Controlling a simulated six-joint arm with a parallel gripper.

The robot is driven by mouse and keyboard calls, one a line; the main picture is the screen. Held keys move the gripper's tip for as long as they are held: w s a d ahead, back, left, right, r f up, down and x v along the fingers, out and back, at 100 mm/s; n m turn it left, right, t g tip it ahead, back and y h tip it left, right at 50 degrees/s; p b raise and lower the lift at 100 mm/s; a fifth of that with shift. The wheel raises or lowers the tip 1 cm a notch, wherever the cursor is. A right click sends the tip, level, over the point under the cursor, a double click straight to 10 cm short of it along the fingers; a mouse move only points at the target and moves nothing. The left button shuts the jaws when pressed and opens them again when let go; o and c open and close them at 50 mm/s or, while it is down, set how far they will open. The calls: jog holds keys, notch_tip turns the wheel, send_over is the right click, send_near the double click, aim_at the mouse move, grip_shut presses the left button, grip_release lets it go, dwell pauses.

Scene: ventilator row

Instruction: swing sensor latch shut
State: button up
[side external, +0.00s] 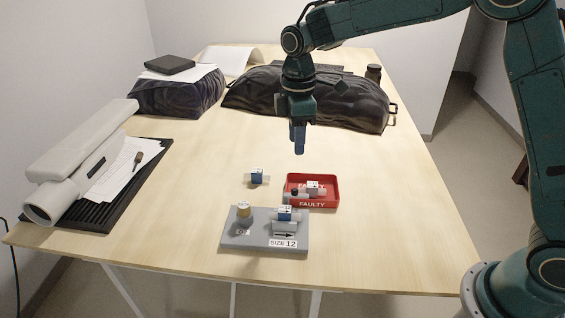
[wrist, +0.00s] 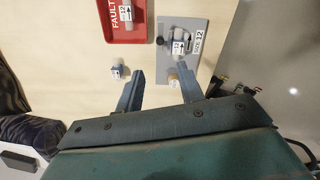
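A blue-and-white sensor block (side external: 285,213) lies in a holder on the grey plate marked SIZE 12 (side external: 239,238). It also shows in the wrist view (wrist: 179,36). A dark knob (side external: 295,192) shows just behind the block, and at the plate's edge in the wrist view (wrist: 160,41). It may be the latch handle; the latch arm itself is too small to make out. A tan-topped post (side external: 244,210) stands at the plate's left. My gripper (side external: 298,146) hangs above the table behind the plate. In the wrist view its fingers (wrist: 161,76) are apart with nothing held.
A red tray marked FAULTY (side external: 325,203) holds a white-and-grey part (side external: 313,188). A loose blue-and-white part (side external: 257,176) lies left of the tray. A dark bag (side external: 340,105) lies behind my gripper. Table left of the plate is clear.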

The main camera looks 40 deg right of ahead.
aim_at(295, 189)
jog(key=shift+f, duration=0.1)
jog(key=shift+f, duration=6.8)
grip_shut()
